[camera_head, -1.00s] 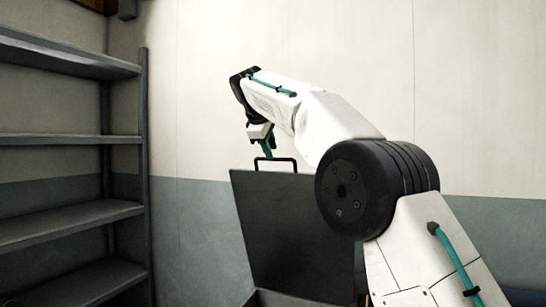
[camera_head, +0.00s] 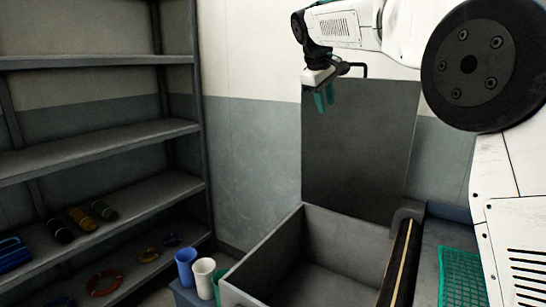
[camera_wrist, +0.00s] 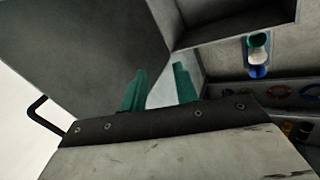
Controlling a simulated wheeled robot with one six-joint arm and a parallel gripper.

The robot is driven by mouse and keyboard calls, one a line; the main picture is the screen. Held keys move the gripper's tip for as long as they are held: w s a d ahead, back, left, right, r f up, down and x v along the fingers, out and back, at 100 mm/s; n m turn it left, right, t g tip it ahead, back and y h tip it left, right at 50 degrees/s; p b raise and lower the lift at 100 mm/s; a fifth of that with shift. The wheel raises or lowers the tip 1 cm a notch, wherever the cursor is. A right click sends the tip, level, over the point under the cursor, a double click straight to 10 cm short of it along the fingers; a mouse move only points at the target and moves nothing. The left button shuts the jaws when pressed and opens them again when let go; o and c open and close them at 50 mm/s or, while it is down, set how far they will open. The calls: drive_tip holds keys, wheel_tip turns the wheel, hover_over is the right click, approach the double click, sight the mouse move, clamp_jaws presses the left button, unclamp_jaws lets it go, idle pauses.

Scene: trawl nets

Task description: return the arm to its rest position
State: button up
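My arm is raised at the upper right of the head view. My gripper (camera_head: 325,99) has teal fingers pointing down, in front of the raised lid (camera_head: 360,150) of a grey chest (camera_head: 272,250). The fingers also show in the wrist view (camera_wrist: 159,88), apart with a gap between them. Nothing is held between them. The lid stands upright with a dark handle at its top edge, which also shows at the left of the wrist view (camera_wrist: 45,117). Whether the gripper touches the lid cannot be told.
A grey shelf unit (camera_head: 100,147) on the left holds dark and yellow rolls (camera_head: 80,219), a blue item (camera_head: 14,253) and rings (camera_head: 104,282). Blue (camera_head: 186,268) and white (camera_head: 204,278) cups stand beside the chest. A green basket (camera_head: 461,278) is at right.

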drive_tip(key=s+d+f+m+g+y, duration=0.1)
drive_tip(key=s+d+f, duration=0.3)
drive_tip(key=s, duration=1.2)
drive_tip(key=s+d+f+m+g+y, duration=0.1)
drive_tip(key=s+d+f+m, duration=0.2)
drive_tip(key=s+f, duration=0.6)
drive_tip(key=s+d+f+m+g+y, duration=0.1)
drive_tip(key=s+d+f+m, duration=0.3)
drive_tip(key=s, duration=2)
wheel_tip(320, 180, down, 4)
drive_tip(key=shift+s+d+r, duration=0.15)
drive_tip(key=shift+s+d, duration=0.2)
drive_tip(key=shift+s, duration=0.05)
